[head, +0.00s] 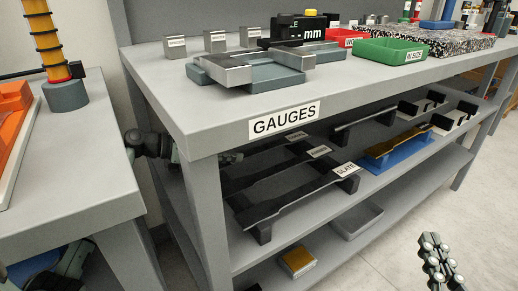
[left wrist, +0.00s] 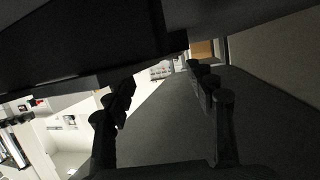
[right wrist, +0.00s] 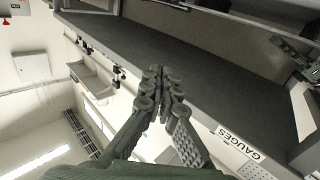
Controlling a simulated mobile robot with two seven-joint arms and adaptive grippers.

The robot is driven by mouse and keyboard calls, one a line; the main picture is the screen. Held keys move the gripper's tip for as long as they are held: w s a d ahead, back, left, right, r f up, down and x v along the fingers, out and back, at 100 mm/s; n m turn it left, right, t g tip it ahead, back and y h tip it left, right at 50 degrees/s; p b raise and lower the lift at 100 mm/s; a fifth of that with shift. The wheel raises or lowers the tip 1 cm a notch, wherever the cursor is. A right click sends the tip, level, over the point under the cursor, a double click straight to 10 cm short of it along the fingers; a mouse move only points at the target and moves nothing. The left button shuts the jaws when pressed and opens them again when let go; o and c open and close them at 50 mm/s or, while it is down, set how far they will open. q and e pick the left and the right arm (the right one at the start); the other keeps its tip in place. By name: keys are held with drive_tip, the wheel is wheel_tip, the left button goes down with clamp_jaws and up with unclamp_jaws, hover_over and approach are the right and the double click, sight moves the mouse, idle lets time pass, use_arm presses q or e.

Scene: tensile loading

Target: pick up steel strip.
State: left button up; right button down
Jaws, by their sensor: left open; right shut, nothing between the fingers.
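Several long strips lie across racks on the bench's middle shelf. The front dark one (head: 290,206) rests on a black rack labelled SLATE, with similar dark strips behind it; I cannot tell which strip is steel. A brass-coloured strip (head: 402,141) lies on a blue rack (head: 378,162). My left gripper (head: 231,157) reaches past the bench leg to the left end of this shelf, near the rear dark strips, partly hidden. In the left wrist view its fingers (left wrist: 165,115) are apart and empty, below a large dark surface. My right gripper (head: 436,258) is shut and empty, right of the bench.
The bottom shelf holds a grey tray (head: 357,220) and a yellow-topped block (head: 298,262). Another table (head: 75,150) stands left. Floor at right is free.

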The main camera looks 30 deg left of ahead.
sight(258, 150)
use_arm(q)
drive_tip(key=x, duration=0.7)
drive_tip(key=shift+r, duration=0.3)
drive_tip(key=shift+c, duration=0.6)
clamp_jaws()
drive_tip(key=shift+r, duration=0.1)
